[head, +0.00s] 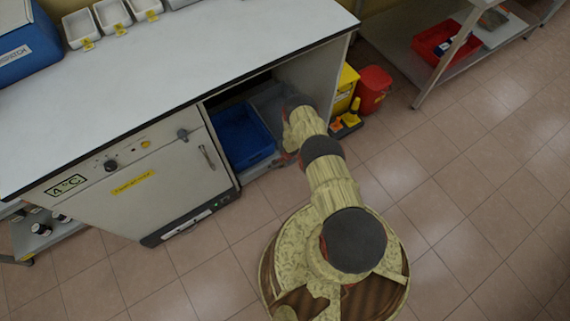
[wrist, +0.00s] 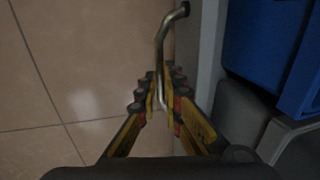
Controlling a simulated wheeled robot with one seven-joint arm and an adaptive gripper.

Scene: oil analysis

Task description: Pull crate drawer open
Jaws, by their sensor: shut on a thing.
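The blue crate (head: 240,136) sits low in the open bay under the counter, left of my arm in the head view. In the wrist view its blue wall (wrist: 262,40) is at the upper right. The grey drawer front (wrist: 207,65) runs beside it, with a bent metal bar handle (wrist: 162,45) on its outer side. My gripper (wrist: 160,88) is shut around the handle's lower part, its yellow and black fingers on both sides. In the head view my arm hides most of the gripper and the handle.
A white cabinet (head: 150,180) marked 4°C stands left of the bay. A yellow bin (head: 345,88) and a red bin (head: 373,88) stand right of the counter, with a yellow-and-black item (head: 347,122) on the floor before them. The tiled floor (head: 480,200) is clear at the right.

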